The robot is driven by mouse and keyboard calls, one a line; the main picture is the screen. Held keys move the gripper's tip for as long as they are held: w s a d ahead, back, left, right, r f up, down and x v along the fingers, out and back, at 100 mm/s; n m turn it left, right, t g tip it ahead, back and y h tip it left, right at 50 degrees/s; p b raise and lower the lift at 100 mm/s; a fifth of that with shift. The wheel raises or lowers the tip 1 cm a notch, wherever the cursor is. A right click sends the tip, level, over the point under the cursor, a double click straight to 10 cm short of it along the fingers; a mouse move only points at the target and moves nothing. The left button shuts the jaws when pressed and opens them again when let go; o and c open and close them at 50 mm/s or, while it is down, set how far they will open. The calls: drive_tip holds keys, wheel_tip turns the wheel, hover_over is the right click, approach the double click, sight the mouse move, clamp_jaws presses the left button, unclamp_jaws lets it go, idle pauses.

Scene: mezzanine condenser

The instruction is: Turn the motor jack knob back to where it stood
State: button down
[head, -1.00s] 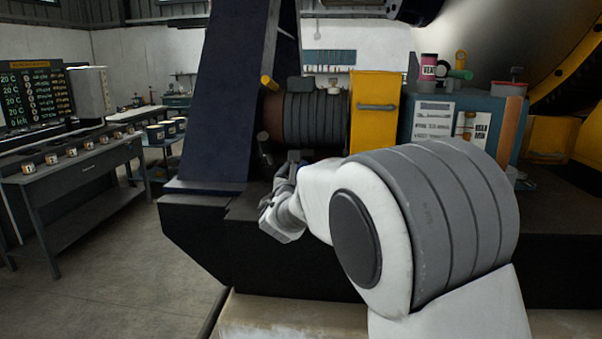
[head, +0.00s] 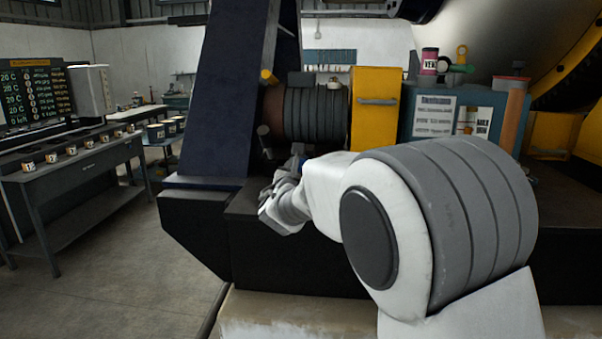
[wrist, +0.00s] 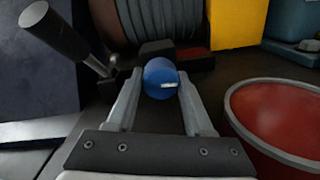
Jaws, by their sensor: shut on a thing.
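The motor jack knob is a round blue knob (wrist: 158,72) in the wrist view, with a white mark that lies nearly level on its right half. My gripper (wrist: 160,85) has its two grey fingers on either side of the knob and is shut on it. In the head view my gripper (head: 293,165) is at the foot of the ribbed grey motor (head: 316,113), and the knob is mostly hidden there. The motor also shows at the top of the wrist view (wrist: 160,18).
A dark lever with a cylindrical grip (wrist: 56,32) stands close left of my gripper. A round red thing with a pale rim (wrist: 280,118) is close on the right. A yellow housing (head: 376,118) and blue box (head: 430,120) stand right of the motor.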

drive_tip(key=m+b, duration=0.1)
drive_tip(key=b, duration=0.1)
drive_tip(key=m+b, duration=0.2)
drive_tip(key=b, duration=0.1)
drive_tip(key=shift+f+b, duration=0.35)
drive_tip(key=shift+f, duration=0.05)
drive_tip(key=m+b, duration=0.5)
drive_tip(key=b, duration=0.2)
drive_tip(key=shift+r+m+b, duration=0.15)
drive_tip(key=shift+m+b, duration=0.15)
drive_tip(key=shift+b, duration=0.1)
drive_tip(key=m+b, duration=0.4)
drive_tip(key=shift+r+b, duration=0.1)
drive_tip(key=shift+b, duration=0.3)
drive_tip(key=shift+r+m+b, duration=0.15)
drive_tip(key=shift+m+b, duration=0.6)
drive_tip(key=shift+m, duration=0.2)
drive_tip(key=shift+r+m+b, duration=0.1)
drive_tip(key=shift+m+b, duration=0.6)
drive_tip(key=shift+m, duration=0.25)
drive_tip(key=shift+c, duration=1.4)
unclamp_jaws()
